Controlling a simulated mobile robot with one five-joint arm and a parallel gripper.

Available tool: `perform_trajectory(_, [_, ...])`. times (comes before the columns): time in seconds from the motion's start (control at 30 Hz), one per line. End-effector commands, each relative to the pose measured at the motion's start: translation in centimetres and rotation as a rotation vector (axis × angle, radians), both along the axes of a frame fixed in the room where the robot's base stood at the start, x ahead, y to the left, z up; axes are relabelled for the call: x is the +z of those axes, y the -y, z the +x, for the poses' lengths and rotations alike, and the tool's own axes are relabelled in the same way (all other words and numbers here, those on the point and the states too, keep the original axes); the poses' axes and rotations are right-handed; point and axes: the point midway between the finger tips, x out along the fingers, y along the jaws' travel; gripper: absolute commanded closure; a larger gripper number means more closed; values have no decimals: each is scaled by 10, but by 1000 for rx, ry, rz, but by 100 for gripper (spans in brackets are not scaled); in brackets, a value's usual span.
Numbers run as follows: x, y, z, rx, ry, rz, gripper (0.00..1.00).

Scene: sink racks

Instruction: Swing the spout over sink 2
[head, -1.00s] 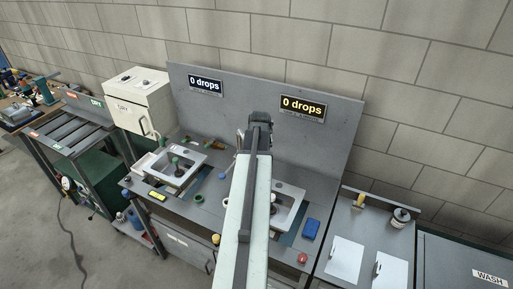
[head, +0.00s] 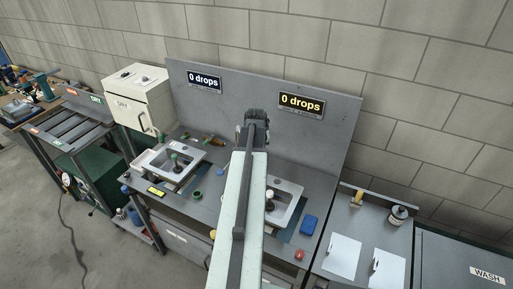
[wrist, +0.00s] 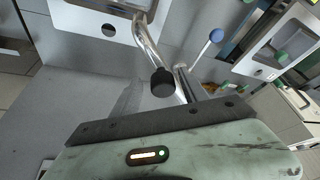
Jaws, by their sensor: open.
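My gripper (head: 256,118) is at the far end of my raised arm, in front of the grey back panel; its jaws are open, though the fingers are hard to make out. In the wrist view a bent chrome spout (wrist: 150,45) runs from beside a black knob (wrist: 162,82) to the edge of a pale sink (wrist: 75,15) at the upper left. A rod with a blue ball (wrist: 216,35) stands to its right. In the head view my arm hides the spout and part of the right sink (head: 292,190). The left sink (head: 158,161) is in clear view.
Two displays reading "0 drops" hang on the back panel, left (head: 204,80) and right (head: 302,104). A white control box (head: 140,98) stands at the left.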

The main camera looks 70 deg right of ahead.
Motion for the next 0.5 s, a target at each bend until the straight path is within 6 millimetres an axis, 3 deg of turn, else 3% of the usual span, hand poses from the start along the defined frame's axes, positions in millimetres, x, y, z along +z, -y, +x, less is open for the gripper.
perform_trajectory(0.17, [18, -5, -3, -1, 0, 0, 48])
perform_trajectory(0.5, [73, -27, -14, 0, 1, 0, 48])
